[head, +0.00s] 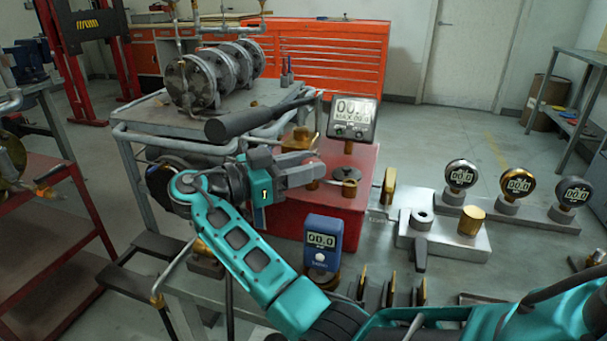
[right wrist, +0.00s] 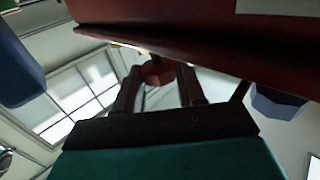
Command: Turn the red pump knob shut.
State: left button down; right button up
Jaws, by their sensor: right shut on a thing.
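The red pump (head: 345,205) is a red box in the middle of the head view, with a black digital gauge (head: 354,118) reading 00.0 on top. My right gripper (head: 312,168) reaches over it from the left side. The red knob (right wrist: 157,72) shows between the two fingers in the right wrist view, where the right gripper (right wrist: 158,82) is shut on it. In the head view the fingers mostly hide the knob. A long dark handle (head: 258,118) extends above and behind the gripper. My left gripper is out of view.
A blue gauge (head: 322,242) stands in front of the pump, close to my right arm. Round gauges (head: 517,185) stand in a row at the right. A metal block (head: 440,238) with a brass cylinder lies nearby. A steel cart (head: 150,112) carries a flanged valve behind.

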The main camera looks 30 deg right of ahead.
jog(key=shift+r, duration=0.1)
jog(key=o, duration=1)
jog(key=shift+o, duration=0.2)
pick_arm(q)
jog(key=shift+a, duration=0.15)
